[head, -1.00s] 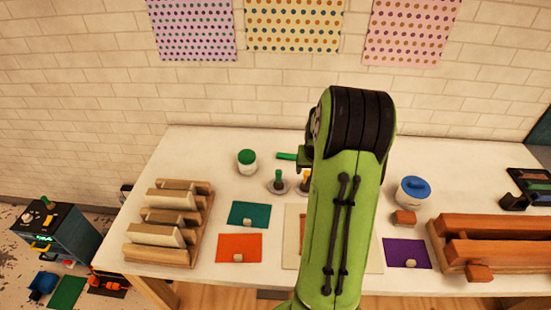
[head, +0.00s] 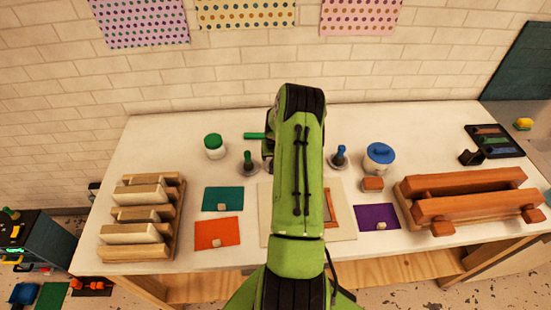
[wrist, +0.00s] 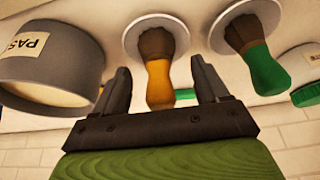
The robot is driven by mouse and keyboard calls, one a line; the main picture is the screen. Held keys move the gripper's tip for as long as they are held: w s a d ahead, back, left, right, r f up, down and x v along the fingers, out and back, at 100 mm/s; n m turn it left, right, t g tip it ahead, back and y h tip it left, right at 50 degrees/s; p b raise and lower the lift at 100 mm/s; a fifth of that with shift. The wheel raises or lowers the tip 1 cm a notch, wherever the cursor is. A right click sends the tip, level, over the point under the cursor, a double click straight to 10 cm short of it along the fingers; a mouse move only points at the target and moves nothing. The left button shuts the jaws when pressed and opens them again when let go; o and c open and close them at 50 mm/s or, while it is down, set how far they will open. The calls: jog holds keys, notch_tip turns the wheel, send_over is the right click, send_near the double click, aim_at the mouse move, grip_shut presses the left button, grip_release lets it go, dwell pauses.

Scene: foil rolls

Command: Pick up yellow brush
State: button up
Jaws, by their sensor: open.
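The yellow brush (wrist: 159,82) shows in the wrist view, its dark bristle end on a round white disc (wrist: 188,20) and its yellow handle pointing towards my gripper. My gripper (wrist: 160,66) is open, with one finger on each side of the handle. Clear gaps show between the handle and both fingers, and nothing is held. In the head view my arm hides the yellow brush and most of my gripper.
A green brush (wrist: 262,62) stands close beside, and a grey labelled jar (wrist: 45,65) is near the other finger. In the head view, a blue brush (head: 340,155), blue-lidded pot (head: 380,157) and green-lidded jar (head: 214,147) stand on the white table (head: 130,150).

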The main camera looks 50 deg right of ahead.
jog(key=shift+x, duration=0.8)
jog(key=shift+r, duration=0.15)
jog(key=c, duration=1.1)
